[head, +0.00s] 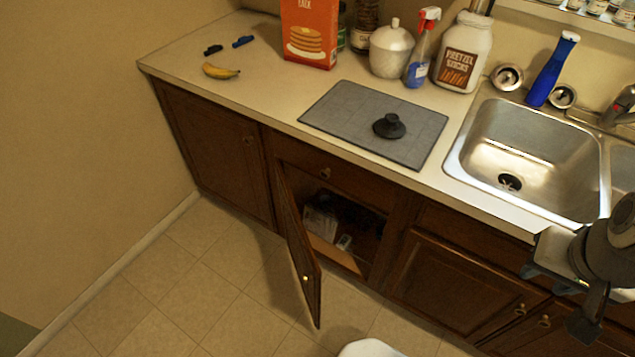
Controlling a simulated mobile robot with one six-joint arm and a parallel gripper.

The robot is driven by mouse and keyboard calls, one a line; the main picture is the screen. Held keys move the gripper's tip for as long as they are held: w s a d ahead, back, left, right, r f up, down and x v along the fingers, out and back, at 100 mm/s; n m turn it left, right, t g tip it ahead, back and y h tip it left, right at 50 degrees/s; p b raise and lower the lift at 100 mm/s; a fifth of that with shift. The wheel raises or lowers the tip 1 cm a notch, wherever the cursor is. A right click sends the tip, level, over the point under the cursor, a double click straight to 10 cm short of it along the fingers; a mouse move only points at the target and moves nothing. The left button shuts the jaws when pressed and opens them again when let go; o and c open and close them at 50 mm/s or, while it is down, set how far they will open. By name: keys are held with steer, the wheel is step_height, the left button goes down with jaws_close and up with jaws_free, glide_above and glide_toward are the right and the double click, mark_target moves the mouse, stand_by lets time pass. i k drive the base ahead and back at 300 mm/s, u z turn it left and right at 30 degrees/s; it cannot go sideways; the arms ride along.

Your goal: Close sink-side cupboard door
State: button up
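The brown wooden cupboard door (297,240) stands open in the head view, under the counter and left of the sink. It is hinged on its left side and swings out over the floor. Its small round knob (306,278) is near its free edge. The open cupboard (375,235) shows dark, with a few items inside that are hard to make out. My gripper (572,290) is at the right edge, in front of the sink-side cabinets and well to the right of the door, apart from it. Its finger opening is not clear.
The counter (260,90) holds a banana (221,71), an orange box (309,35), jars, a spray bottle (421,45) and a grey mat (345,115). Shut cabinet doors (455,280) are right of the opening. The tiled floor (190,290) left of the open door is clear.

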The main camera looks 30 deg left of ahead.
mark_target(308, 271)
steer(key=k, duration=0.2)
steer(key=u, duration=3.1)
steer(key=i, duration=0.35)
steer(key=z, duration=1.75)
steer(key=i, duration=0.55)
steer(key=u, duration=0.35)
